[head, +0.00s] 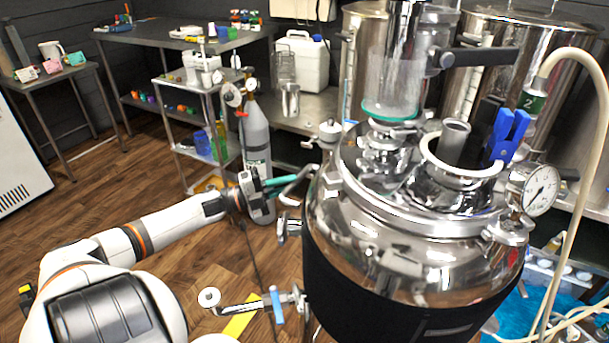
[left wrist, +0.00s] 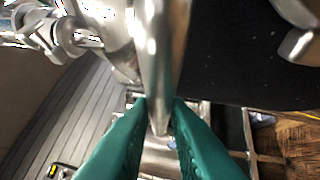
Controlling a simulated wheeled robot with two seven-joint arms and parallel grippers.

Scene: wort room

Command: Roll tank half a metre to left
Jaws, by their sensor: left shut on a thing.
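The tank (head: 365,240) is a shiny steel vessel with a black jacket round its lower part, upright in the right half of the head view. Its lid carries a glass cylinder, fittings and a pressure gauge (head: 541,190). My left gripper (head: 283,180) is at the tank's left side, its teal fingers shut on a bent metal handle (head: 303,176). In the left wrist view the fingers (left wrist: 160,104) close on both sides of the shiny handle bar (left wrist: 160,55). The tank's base and wheels are hidden. My right gripper is not in view.
A grey gas cylinder (head: 256,140) and a steel cart (head: 183,105) stand just left of the tank. A valve (head: 290,300) sticks out low on the tank's left. Yellow tape (head: 240,318) marks the wooden floor. A cream hose (head: 590,150) hangs at right.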

